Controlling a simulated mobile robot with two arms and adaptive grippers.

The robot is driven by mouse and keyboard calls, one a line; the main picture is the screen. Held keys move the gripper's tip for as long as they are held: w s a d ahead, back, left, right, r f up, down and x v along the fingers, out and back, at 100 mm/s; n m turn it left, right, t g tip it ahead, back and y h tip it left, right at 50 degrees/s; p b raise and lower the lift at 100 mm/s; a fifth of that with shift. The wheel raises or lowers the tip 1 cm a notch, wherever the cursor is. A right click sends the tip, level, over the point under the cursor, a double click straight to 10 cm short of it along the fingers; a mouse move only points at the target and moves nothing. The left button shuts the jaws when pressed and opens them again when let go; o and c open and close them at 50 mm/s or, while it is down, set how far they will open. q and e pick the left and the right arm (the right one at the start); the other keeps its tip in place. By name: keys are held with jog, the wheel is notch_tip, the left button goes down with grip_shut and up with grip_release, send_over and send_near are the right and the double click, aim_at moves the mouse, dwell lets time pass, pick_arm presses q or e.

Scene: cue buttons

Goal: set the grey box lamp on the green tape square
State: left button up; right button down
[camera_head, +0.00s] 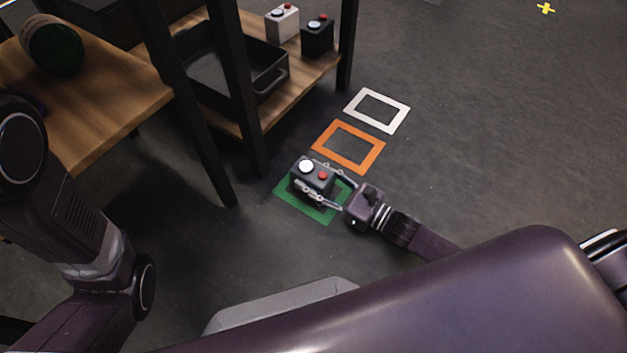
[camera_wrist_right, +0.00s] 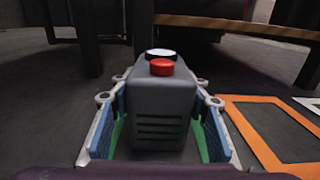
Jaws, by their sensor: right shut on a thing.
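The grey box lamp (camera_head: 311,176) has a white button and a red button on top. It also shows upright in the right wrist view (camera_wrist_right: 162,105), with dark slots on its near face. My right gripper (camera_head: 322,187) is shut on it, one finger along each side. The box is over the green tape square (camera_head: 281,194) on the floor; I cannot tell whether its base touches the floor. Green tape shows on both sides of the box in the wrist view. My left arm shows at the left of the head view, but its gripper is out of view.
An orange tape square (camera_head: 375,157) and a white tape square (camera_head: 401,114) lie beyond the green one. A wooden shelf unit (camera_head: 235,126) at the left holds a black tray (camera_head: 207,87), a white box (camera_head: 283,22) and a black box (camera_head: 317,38).

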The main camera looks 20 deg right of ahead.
jog(key=shift+r, duration=0.2)
jog(key=shift+f, duration=0.1)
jog(key=c, duration=1.1)
grip_release()
jog(key=shift+f, duration=0.1)
jog(key=shift+s+d, duration=0.1)
jog(key=shift+s, duration=0.05)
jog(key=p+v, duration=0.5)
jog(key=v, duration=0.5)
jog(key=shift+s+d, duration=0.55)
jog(key=shift+s, duration=0.1)
